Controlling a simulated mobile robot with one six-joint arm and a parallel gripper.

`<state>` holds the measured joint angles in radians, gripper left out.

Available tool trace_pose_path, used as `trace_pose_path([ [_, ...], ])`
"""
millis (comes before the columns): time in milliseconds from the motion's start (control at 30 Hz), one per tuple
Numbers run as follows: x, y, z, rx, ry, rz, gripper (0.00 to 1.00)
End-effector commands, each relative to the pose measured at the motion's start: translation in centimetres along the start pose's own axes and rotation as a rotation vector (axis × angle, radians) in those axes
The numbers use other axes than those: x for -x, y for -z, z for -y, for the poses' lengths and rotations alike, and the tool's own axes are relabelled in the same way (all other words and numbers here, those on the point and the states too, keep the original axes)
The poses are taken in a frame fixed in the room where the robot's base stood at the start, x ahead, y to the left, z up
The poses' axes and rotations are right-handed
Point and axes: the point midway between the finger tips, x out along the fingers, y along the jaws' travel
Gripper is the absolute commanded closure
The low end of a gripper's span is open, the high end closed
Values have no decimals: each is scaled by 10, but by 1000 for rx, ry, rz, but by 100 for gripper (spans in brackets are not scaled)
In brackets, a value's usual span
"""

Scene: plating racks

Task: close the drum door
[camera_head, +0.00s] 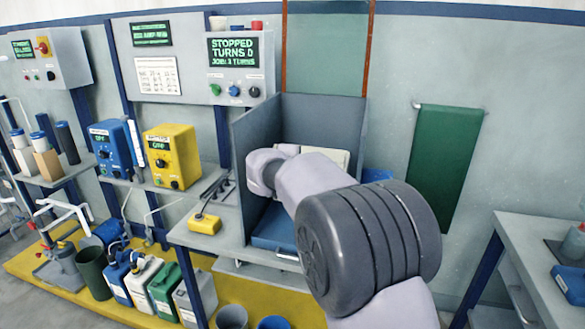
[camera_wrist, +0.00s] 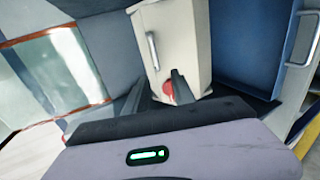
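A cream, box-shaped body (camera_wrist: 190,35), which looks like the drum or its door, shows in the wrist view with a silver handle (camera_wrist: 152,50) and a round red part (camera_wrist: 168,88) near its lower edge. In the head view, only a pale piece of it (camera_head: 334,156) shows behind my arm, inside a grey enclosure (camera_head: 322,118). I cannot tell whether the door stands open. My gripper (camera_wrist: 170,100) is close to the lower part of the cream body, with a dark finger in front of the red part. Contact and finger gap are unclear; my arm hides it in the head view.
A blue tray (camera_head: 275,226) with a silver handle sits low in the enclosure. A yellow pendant (camera_head: 204,223) lies left on the bench. Another bench (camera_head: 530,245) stands right; canisters stand on the floor at left.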

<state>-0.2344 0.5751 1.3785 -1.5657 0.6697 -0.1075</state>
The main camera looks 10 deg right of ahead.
Motion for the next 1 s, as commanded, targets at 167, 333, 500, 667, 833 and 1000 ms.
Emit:
trace_pose_path([
  [167, 50, 0, -2, 0, 0, -2, 69],
  [333, 72, 0, 0, 1, 1, 0, 69],
  [500, 75, 0, 1, 0, 1, 1, 69],
  [667, 76, -2, 0, -5, 3, 3, 69],
  [833, 124, -79, 11, -288, 130, 96, 69],
  [1000, 245, -182, 93, -895, 419, 258, 69],
])
